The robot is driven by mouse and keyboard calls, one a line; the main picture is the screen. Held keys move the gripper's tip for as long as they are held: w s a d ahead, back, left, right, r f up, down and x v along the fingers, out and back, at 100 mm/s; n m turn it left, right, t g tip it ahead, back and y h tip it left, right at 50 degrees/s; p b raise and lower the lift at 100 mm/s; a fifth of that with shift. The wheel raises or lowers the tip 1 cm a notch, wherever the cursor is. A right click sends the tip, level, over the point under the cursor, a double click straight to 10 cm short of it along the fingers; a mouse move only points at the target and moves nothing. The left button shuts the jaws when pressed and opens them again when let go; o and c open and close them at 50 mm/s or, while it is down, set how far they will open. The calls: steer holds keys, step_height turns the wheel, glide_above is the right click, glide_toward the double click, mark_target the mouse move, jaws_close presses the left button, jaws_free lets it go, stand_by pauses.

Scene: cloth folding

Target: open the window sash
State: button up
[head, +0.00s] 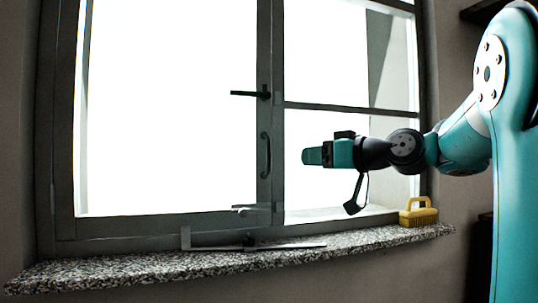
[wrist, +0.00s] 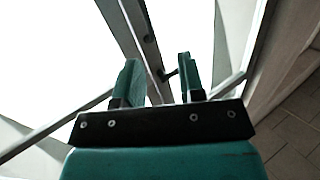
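The window sash (head: 265,50) has a dark grey frame and bright glass and looks closed in the head view. A black lever handle (head: 250,94) lies level on the middle upright, pointing left. A curved black pull handle (head: 265,156) is below it. My gripper (head: 312,156) points left, in front of the right-hand pane and right of the pull handle in the picture. In the wrist view my gripper (wrist: 158,76) has its two teal fingers apart, nothing held between them. A dark upright (wrist: 140,35) with a small dark fitting (wrist: 171,73) shows beyond the fingers.
A speckled stone sill (head: 130,272) runs below the window. A metal stay bar (head: 285,246) lies low along the sill, and a small catch (head: 241,209) sits on the lower frame. The sill's left part is clear.

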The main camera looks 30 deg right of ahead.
mark_target(268, 154)
steer(key=shift+t+h, duration=0.3)
steer(key=shift+t, duration=0.1)
steer(key=p+x, duration=0.2)
steer(key=x, duration=0.3)
steer(key=d+r+p+x, duration=0.1)
steer(key=p+x, duration=0.2)
steer(key=x, duration=0.2)
steer(key=d+p+x, duration=0.1)
steer(key=p+x, duration=0.2)
steer(key=x, duration=0.3)
steer(key=shift+w+r, duration=0.15)
steer(key=shift+w, duration=0.05)
jaws_close()
